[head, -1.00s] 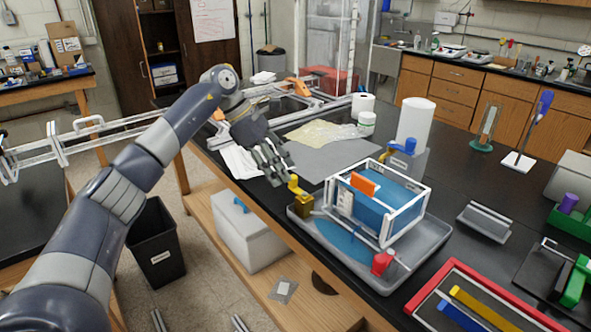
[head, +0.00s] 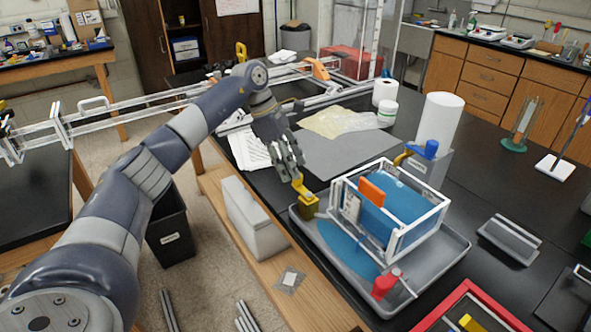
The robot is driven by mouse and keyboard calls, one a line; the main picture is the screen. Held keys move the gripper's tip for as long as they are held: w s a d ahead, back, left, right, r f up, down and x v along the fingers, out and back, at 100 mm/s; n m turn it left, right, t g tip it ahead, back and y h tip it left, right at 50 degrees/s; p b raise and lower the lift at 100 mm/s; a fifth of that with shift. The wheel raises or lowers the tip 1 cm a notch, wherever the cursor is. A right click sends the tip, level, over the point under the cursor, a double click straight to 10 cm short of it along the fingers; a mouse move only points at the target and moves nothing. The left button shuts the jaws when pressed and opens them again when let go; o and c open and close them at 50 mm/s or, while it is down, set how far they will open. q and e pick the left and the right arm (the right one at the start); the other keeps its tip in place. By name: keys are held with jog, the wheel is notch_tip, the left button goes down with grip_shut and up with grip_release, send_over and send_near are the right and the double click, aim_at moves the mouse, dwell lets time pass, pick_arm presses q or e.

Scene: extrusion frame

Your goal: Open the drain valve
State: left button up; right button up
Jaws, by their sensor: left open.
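A white-framed clear tank (head: 437,207) with blue water and an orange piece (head: 371,191) stands in a grey tray (head: 452,252). A yellow valve (head: 308,205) with an upright handle is at the tray's left corner. A red valve (head: 384,285) is at the tray's front, and a blue-topped fitting (head: 431,149) is behind the tank. I cannot tell which of these is the drain valve. My left gripper (head: 294,175) is open, pointing down at the yellow handle, with its fingertips close to or touching it. My right gripper is not in view.
A blue pool (head: 348,250) lies in the tray. A paper roll (head: 440,118) stands behind the tank, and a red-edged tray (head: 470,300) is at the front right.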

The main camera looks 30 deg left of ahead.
pick_arm(q)
jog(key=x, duration=0.2)
jog(key=shift+d+f, duration=0.15)
jog(key=shift+f, duration=0.2)
jog(key=shift+w, duration=0.1)
jog(key=shift+c, duration=0.7)
grip_shut()
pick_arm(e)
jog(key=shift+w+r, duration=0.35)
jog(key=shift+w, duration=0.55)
